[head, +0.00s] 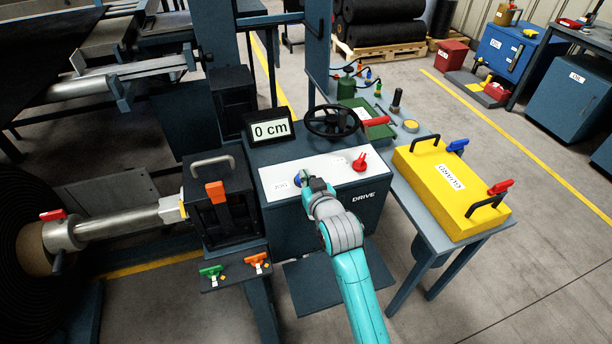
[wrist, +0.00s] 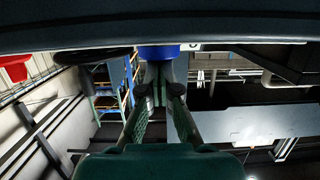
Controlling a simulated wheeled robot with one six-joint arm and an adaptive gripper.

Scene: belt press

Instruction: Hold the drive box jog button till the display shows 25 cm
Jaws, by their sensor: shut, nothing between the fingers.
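The drive box (head: 340,218) has a white top panel with a "JOG" label and "DRIVE" on its front. The blue jog button (head: 297,180) sits at the panel's left, partly hidden by my gripper (head: 307,183). The display (head: 270,130) behind the panel reads "0 cm". In the wrist view the blue button (wrist: 158,53) is at the top centre, and the shut, empty fingertips of my gripper (wrist: 160,72) are right at it. I cannot tell whether they touch it.
A red switch (head: 360,162) is on the panel's right, with a black handwheel (head: 331,121) behind. A yellow case (head: 450,190) lies on the side table to the right. A black box with a handle (head: 218,205) stands close on the left.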

